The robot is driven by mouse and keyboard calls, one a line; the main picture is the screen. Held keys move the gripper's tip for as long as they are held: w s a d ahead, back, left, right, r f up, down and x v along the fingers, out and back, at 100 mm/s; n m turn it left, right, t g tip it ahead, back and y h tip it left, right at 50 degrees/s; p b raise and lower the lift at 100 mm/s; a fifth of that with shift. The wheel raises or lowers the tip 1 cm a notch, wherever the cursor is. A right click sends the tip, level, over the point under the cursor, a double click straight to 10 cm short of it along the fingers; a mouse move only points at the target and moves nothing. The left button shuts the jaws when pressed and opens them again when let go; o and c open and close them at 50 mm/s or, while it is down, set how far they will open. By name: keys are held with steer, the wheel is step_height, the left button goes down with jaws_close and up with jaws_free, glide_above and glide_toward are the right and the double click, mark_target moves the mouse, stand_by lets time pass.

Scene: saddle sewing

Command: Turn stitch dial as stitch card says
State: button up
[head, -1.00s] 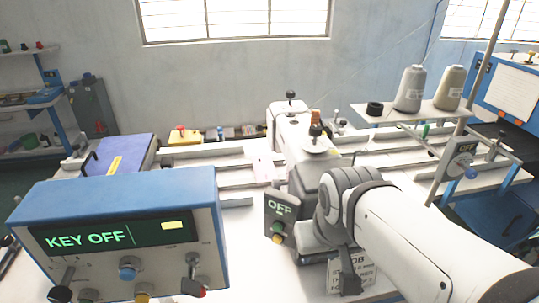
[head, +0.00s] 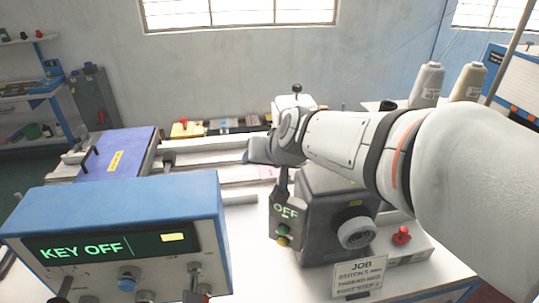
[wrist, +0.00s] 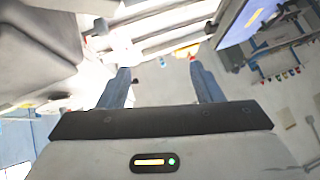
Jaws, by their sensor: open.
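The job card (head: 360,277) stands in front of the sewing machine in the head view. Its small print is blurred; the stitch line seems to read 5 mm. A round grey knob (head: 357,234) sticks out of the machine's dark body above the card. I cannot tell whether it is the stitch dial, and no scale is readable. My gripper (head: 260,152) is beyond and to the left of this knob, over the machine bed, apart from it. In the wrist view my gripper (wrist: 160,74) has its two fingers spread with nothing between them.
A blue control box (head: 120,235) showing KEY OFF stands at the front left. An OFF switch box (head: 286,215) hangs on the machine's left side. A red button (head: 402,234) is right of the knob. Thread cones (head: 428,85) stand behind my arm.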

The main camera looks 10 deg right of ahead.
steer(key=w+a+r+m+t+h+p, duration=0.1)
steer(key=w+r+m+t, duration=0.1)
steer(key=w, duration=0.6)
steer(key=w+r+m+t+h, duration=0.1)
steer(key=w+r+m+t, duration=0.15)
steer(key=w, duration=0.65)
steer(key=w+d+f+m+g+h+p, duration=0.1)
steer(key=w+d+f+m+h+p, duration=0.15)
steer(key=w+f+m+h, duration=0.4)
steer(key=s+f+m+g+h+p, duration=0.1)
steer(key=s+f+m+g+h, duration=0.1)
steer(key=s+f+g+h, duration=0.35)
steer(key=s+f+m+g+h, duration=0.25)
steer(key=s+f+g, duration=0.25)
steer(key=f+g, duration=0.3)
steer(key=shift+t, duration=0.3)
steer(key=x, duration=0.2)
steer(key=f+p+x, duration=0.1)
steer(key=x, duration=0.1)
steer(key=p+x, duration=0.1)
steer(key=x, duration=0.2)
steer(key=shift+w+a+f, duration=0.2)
steer(key=shift+f, duration=0.05)
steer(key=c, duration=1)
